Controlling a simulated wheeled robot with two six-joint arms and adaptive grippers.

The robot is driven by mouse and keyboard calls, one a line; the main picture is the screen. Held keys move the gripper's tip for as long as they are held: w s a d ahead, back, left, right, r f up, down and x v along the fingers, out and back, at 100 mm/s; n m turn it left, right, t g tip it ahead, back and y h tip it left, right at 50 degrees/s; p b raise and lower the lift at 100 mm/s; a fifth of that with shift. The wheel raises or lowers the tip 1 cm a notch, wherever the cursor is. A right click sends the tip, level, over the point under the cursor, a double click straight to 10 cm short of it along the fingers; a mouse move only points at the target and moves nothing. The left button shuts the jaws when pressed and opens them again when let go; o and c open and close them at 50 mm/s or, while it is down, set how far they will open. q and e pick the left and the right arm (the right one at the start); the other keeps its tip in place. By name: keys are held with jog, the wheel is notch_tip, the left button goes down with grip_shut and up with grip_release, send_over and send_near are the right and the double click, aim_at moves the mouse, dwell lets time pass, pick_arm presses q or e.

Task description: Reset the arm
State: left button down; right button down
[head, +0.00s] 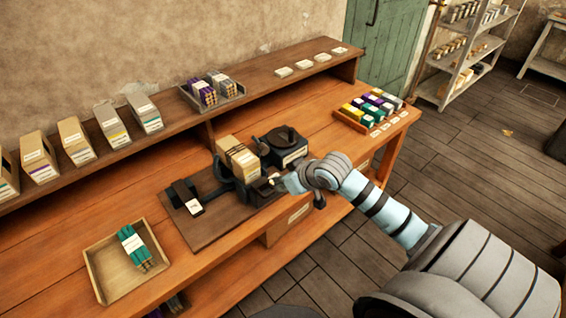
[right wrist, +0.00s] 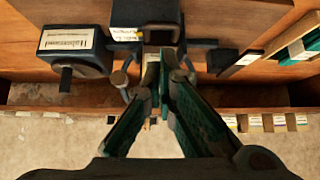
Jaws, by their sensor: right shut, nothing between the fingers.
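The dark press (head: 248,190) stands on a brown board (head: 208,228) on the bench, with a tan block (head: 238,157) at its top. In the right wrist view the fingertips (right wrist: 163,62) meet just below the dark press body (right wrist: 140,14). I cannot tell whether they touch it. My left gripper is out of view.
A wooden tray (head: 97,283) with a teal bundle (head: 133,247) lies at the bench's front left. A tray (head: 347,117) of coloured bundles is at the right end. Cartons (head: 75,141) line the raised shelf.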

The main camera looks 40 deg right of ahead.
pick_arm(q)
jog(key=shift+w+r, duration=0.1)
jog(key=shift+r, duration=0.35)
pick_arm(e)
jog(key=shift+s+d+r, duration=0.1)
jog(key=shift+s+r, duration=0.15)
jog(key=shift+r, duration=0.1)
jog(key=shift+s, duration=0.1)
